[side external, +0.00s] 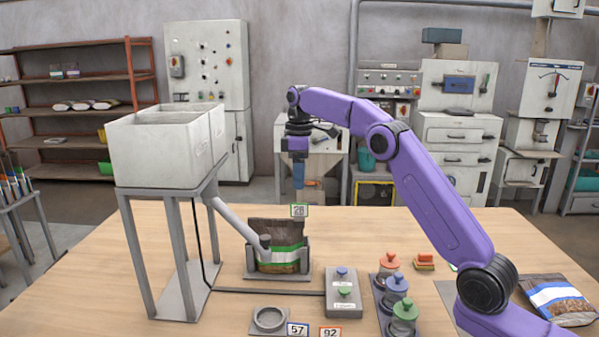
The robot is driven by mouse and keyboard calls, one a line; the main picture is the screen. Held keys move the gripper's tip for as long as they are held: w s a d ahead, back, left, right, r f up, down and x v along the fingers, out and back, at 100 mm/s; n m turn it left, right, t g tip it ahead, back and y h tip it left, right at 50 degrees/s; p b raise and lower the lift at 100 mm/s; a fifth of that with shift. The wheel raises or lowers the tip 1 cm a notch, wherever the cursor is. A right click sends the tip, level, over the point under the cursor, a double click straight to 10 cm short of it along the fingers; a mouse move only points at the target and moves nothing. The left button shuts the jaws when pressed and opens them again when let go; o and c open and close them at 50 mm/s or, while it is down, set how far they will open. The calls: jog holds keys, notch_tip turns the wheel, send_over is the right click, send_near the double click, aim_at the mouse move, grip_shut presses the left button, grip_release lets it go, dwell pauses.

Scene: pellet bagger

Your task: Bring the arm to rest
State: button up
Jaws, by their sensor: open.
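My gripper (298,186) hangs from my purple arm, pointing down, above the far part of the wooden table. It is clear of the objects on the table, and nothing shows in it. A control box (343,307) with a blue and a green knob stands right of the bag.
Jars with red, blue and green lids (397,285) stand on a dark tray near my forearm. Another bag (557,299) lies at the right. A grey ring fixture (270,318) and number cards (330,331) sit at the front.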

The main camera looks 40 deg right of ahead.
jog(key=shift+r, duration=0.35)
dwell(0.3)
jog(key=s+a+n, duration=0.2)
jog(key=s+a, duration=1.3)
jog(key=s, duration=0.3)
jog(key=s+d+f, duration=0.2)
jog(key=s+f, duration=0.1)
jog(key=s, duration=0.6)
jog(key=s+d+f+n, duration=0.1)
jog(key=s+f, duration=0.2)
jog(key=s, duration=0.6)
jog(key=s+d+f, duration=0.2)
jog(key=s+f, duration=0.2)
jog(key=s, duration=0.5)
jog(key=shift+s+d+n, duration=0.3)
jog(key=shift+s+d, duration=0.05)
